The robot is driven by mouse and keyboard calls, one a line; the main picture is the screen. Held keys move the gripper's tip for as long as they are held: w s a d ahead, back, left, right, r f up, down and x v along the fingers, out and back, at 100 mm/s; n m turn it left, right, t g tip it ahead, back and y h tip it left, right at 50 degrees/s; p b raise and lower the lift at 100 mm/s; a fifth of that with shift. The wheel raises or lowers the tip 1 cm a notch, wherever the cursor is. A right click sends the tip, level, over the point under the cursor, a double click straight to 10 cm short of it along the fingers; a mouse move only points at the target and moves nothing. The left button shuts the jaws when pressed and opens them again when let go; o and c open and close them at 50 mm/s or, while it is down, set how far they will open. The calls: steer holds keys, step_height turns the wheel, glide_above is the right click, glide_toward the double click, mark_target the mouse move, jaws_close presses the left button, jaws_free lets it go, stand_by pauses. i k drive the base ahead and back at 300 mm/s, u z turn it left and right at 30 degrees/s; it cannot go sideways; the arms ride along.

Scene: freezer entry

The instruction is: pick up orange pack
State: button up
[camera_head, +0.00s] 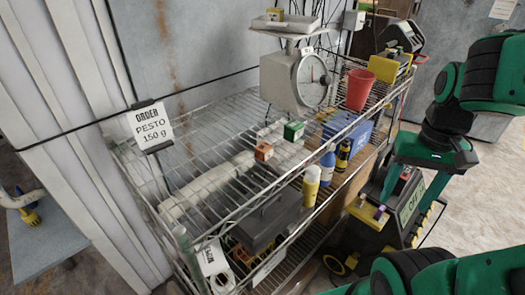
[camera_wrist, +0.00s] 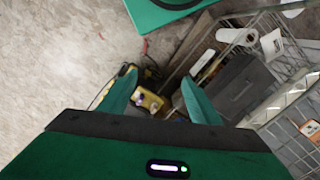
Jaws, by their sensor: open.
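The orange pack (camera_head: 264,151) is a small orange box with a pale patch on its side. It stands on the upper wire shelf, left of a green pack (camera_head: 293,131). A small orange shape (camera_wrist: 309,129) at the right edge of the wrist view may be the same pack; I cannot tell for sure. My gripper (camera_wrist: 160,80) is open and empty, its two green fingers spread over the floor side of the rack. In the head view my arm is on the right, outside the rack and well apart from the pack.
The wire rack (camera_head: 215,205) holds a scale (camera_head: 290,80), a red cup (camera_head: 359,90), a blue bottle (camera_head: 327,168) and a yellow bottle (camera_head: 311,186). A grey box (camera_head: 268,222) is on the lower level. An order sign (camera_head: 151,125) hangs at left. Shelf space left of the pack is fairly clear.

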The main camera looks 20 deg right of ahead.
mark_target(264, 151)
steer(key=z, duration=0.05)
steer(key=k, duration=0.5)
steer(key=z, duration=1.4)
steer(key=k, duration=1.3)
steer(key=u, duration=0.75)
steer(key=i, duration=1)
steer(key=z, duration=0.05)
